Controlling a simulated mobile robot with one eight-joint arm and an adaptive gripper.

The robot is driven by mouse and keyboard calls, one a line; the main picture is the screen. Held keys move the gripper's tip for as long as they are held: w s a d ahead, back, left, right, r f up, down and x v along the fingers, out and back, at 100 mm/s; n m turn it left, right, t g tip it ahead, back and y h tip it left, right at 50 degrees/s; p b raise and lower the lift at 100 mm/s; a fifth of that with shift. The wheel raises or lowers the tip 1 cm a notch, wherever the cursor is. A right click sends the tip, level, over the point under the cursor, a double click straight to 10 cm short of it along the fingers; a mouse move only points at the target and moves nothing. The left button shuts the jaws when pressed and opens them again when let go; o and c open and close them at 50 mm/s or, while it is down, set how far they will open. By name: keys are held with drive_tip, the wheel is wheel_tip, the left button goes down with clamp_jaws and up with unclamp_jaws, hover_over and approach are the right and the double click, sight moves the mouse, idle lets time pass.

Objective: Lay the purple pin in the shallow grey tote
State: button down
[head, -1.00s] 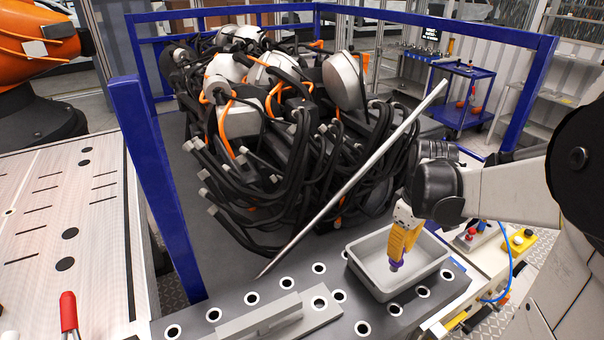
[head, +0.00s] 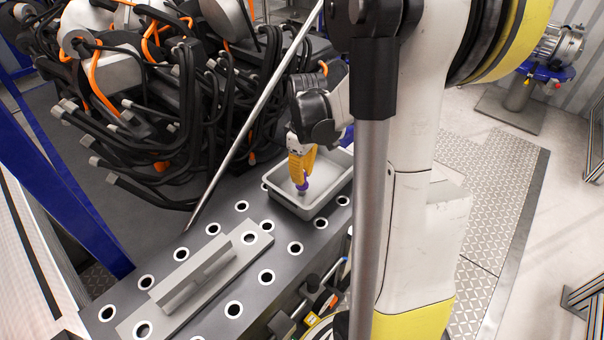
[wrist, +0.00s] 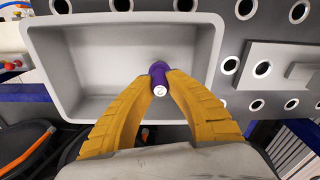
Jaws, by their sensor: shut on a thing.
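The purple pin (wrist: 158,77) is between the yellow fingertips of my gripper (wrist: 160,82), which is shut on it. Its pale end, marked with a figure that looks like a 2, faces the wrist camera. In the head view the pin (head: 302,186) hangs below my gripper (head: 302,176), over the shallow grey tote (head: 306,212). The tote looks empty. I cannot tell whether the pin touches its floor.
The tote stands on a dark plate (head: 215,260) with several white-ringed holes. A grey ridged block (head: 190,280) lies to its left. A slanted metal rod (head: 225,160) and a heap of black cables (head: 150,110) are behind.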

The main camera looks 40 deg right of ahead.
drive_tip(key=c, duration=1.4)
unclamp_jaws()
wheel_tip(320, 180, up, 12)
drive_tip(key=p, duration=0.3)
drive_tip(key=shift+s+a+r+m+t, duration=0.65)
drive_tip(key=shift+s+a+t, duration=0.55)
drive_tip(key=shift+a, duration=2.4)
drive_tip(key=shift+s+a+r+m+t, duration=0.55)
drive_tip(key=shift+s+a+t, duration=0.7)
drive_tip(key=shift+a, duration=2.3)
drive_tip(key=shift+s+a+r+m+t, duration=0.7)
drive_tip(key=shift+s+a, duration=0.8)
drive_tip(key=shift+a, duration=2.1)
drive_tip(key=shift+f, duration=0.15)
